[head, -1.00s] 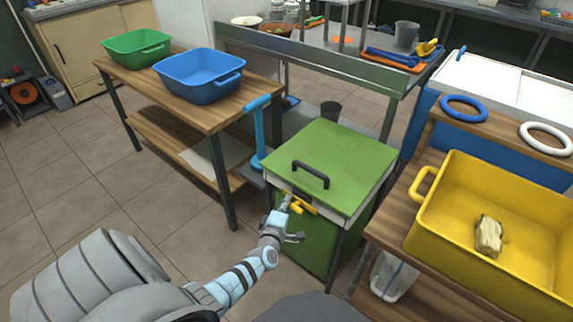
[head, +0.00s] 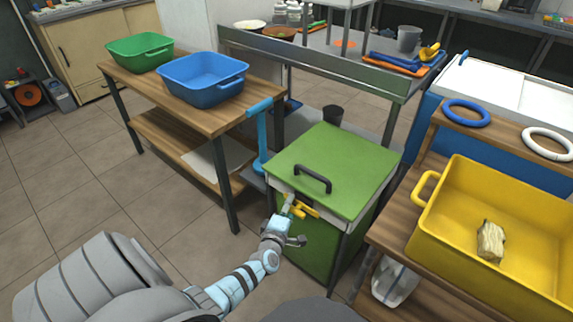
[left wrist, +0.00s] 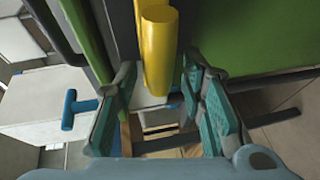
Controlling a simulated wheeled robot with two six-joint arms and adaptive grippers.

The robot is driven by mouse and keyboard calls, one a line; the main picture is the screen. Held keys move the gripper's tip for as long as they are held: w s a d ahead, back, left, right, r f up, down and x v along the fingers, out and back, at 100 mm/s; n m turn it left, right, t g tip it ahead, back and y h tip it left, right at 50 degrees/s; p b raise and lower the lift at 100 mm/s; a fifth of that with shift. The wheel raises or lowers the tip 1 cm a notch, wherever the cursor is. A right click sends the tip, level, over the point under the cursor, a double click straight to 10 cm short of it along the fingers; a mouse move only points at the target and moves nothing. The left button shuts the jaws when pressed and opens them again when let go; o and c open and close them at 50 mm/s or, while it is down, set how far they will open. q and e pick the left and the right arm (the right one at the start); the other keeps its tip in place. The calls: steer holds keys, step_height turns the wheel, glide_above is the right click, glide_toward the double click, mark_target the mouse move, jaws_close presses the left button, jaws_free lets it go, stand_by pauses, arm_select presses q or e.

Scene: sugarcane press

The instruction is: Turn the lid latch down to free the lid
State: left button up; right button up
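The green press lid (head: 345,160) lies flat and closed on the green cabinet, with a black handle (head: 313,178) on top. The yellow lid latch (head: 306,211) is at the upper front of the cabinet, just below the lid's front edge. My left gripper (head: 288,207) is at the latch. In the left wrist view the yellow latch bar (left wrist: 159,50) stands between the tips of my left gripper (left wrist: 162,90). The two fingers are apart, with visible gaps to the bar on both sides. My right gripper is not in view.
A wooden table with a green bin (head: 140,51) and a blue bin (head: 203,78) stands at the left. A light-blue lever (head: 262,135) rises beside the cabinet. A yellow bin (head: 435,225) holding a pale chunk (head: 490,241) stands close at the right.

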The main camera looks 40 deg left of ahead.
arm_select(q)
steer(key=v, duration=1.2)
steer(key=shift+f, duration=0.1)
